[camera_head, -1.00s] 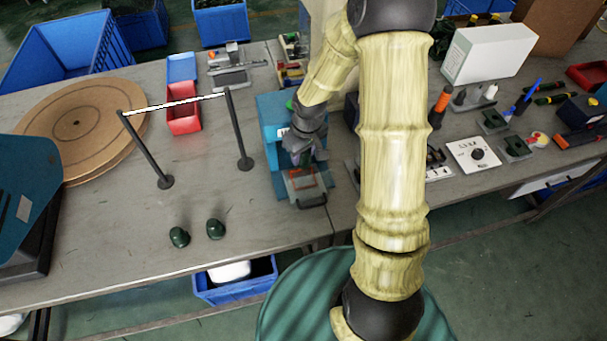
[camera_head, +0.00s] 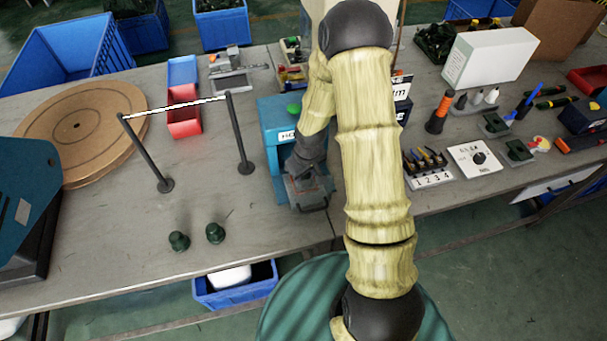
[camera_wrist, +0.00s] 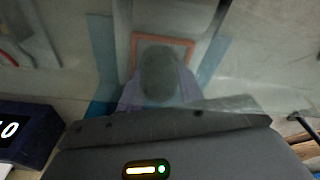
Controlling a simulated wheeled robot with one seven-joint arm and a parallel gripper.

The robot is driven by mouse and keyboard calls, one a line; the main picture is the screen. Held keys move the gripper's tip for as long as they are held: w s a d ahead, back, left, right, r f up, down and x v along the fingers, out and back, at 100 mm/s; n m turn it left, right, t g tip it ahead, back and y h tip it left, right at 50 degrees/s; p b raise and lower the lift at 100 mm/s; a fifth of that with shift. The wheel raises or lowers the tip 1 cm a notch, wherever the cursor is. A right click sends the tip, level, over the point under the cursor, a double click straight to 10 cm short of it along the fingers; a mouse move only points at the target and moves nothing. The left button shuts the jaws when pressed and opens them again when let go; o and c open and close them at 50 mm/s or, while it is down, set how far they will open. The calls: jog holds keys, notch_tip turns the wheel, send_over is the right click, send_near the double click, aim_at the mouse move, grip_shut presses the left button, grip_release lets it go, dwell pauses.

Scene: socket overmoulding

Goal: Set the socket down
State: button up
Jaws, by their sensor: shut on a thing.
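A dark green, rounded socket (camera_wrist: 160,73) sits between the purple fingers of my gripper (camera_wrist: 160,92) in the wrist view. My gripper is shut on it. Behind it in that view is a grey plate with an orange square outline (camera_wrist: 190,44), part of the blue machine (camera_head: 268,125). In the head view my gripper (camera_head: 305,172) is inside the machine's front, over its grey bed with a handle (camera_head: 312,203). My wrist hides the fingers and the held socket there. I cannot tell whether the socket touches the bed.
Two dark green sockets, left (camera_head: 179,241) and right (camera_head: 215,233), stand on the bench (camera_head: 110,215) in front. Two posts (camera_head: 240,135) with a white bar stand left of the machine. A numbered rack (camera_head: 428,170) and white box (camera_head: 488,56) are right of my arm.

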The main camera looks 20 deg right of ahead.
aim_at(307, 176)
jog(key=shift+s+r, duration=0.1)
jog(key=o, duration=1.1)
jog(key=shift+c, duration=0.2)
notch_tip(307, 176, up, 12)
jog(key=s+p, duration=0.1)
jog(key=shift+s+d, duration=0.15)
jog(key=shift+d, duration=0.05)
